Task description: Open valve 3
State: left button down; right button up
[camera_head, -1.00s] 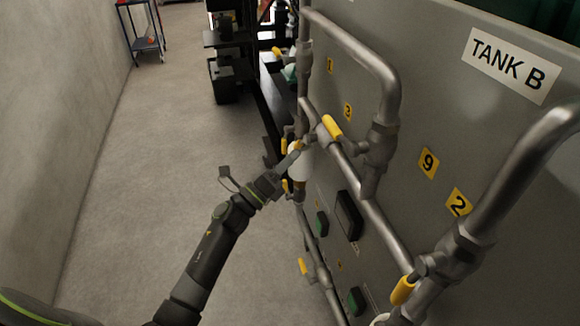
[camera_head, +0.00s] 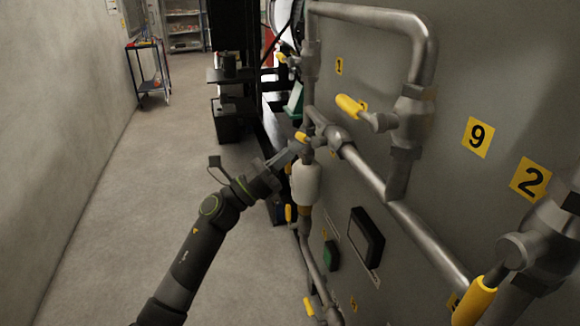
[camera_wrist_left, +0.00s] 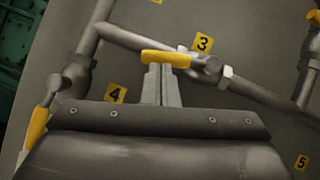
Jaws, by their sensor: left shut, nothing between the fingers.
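Valve 3 has a yellow lever handle (camera_wrist_left: 166,58) beside the yellow "3" label (camera_wrist_left: 203,43) in the left wrist view. The lever lies nearly level in that view, and its metal body (camera_wrist_left: 207,68) sits by a slanting pipe. My left gripper (camera_wrist_left: 160,68) is shut and empty, its fingertips at the lever's lower edge. I cannot tell whether they touch it. In the head view my left gripper (camera_head: 297,147) reaches in from the left to the yellow lever (camera_head: 301,137). My right gripper is not in view.
Other yellow levers stick out at upper right (camera_head: 350,105) and lower right (camera_head: 474,302). Grey pipes (camera_head: 425,232) run in front of the tank panel, with labels 9 (camera_head: 478,137) and 2 (camera_head: 530,179). A white cylinder (camera_head: 306,184) stands below my gripper.

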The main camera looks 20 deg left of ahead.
pick_arm(q)
jog(key=shift+w+a+r, duration=0.15)
jog(key=shift+w+r, duration=0.05)
jog(key=shift+r, duration=0.25)
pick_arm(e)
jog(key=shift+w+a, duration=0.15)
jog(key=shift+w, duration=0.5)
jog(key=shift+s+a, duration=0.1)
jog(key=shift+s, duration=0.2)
